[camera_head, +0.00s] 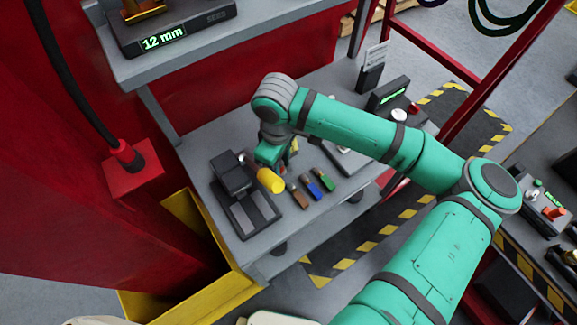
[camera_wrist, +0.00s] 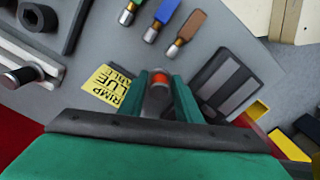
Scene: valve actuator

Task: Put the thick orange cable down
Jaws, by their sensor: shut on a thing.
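My gripper (camera_wrist: 160,92) is shut on the thick orange cable (camera_wrist: 160,77). Its orange end and a grey part show between the fingers in the wrist view; the rest is hidden by the hand. In the head view my gripper (camera_head: 270,156) is low over the grey workbench (camera_head: 205,140), right of a dark press-like device (camera_head: 235,178). A brown cable (camera_head: 298,195), a blue cable (camera_head: 313,187) and a green cable (camera_head: 325,180) lie in a row on the bench beside the gripper.
A yellow card (camera_wrist: 107,88) with black lettering lies near my fingers. A control box (camera_head: 392,97) stands at the far end. Some bare bench lies between these things.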

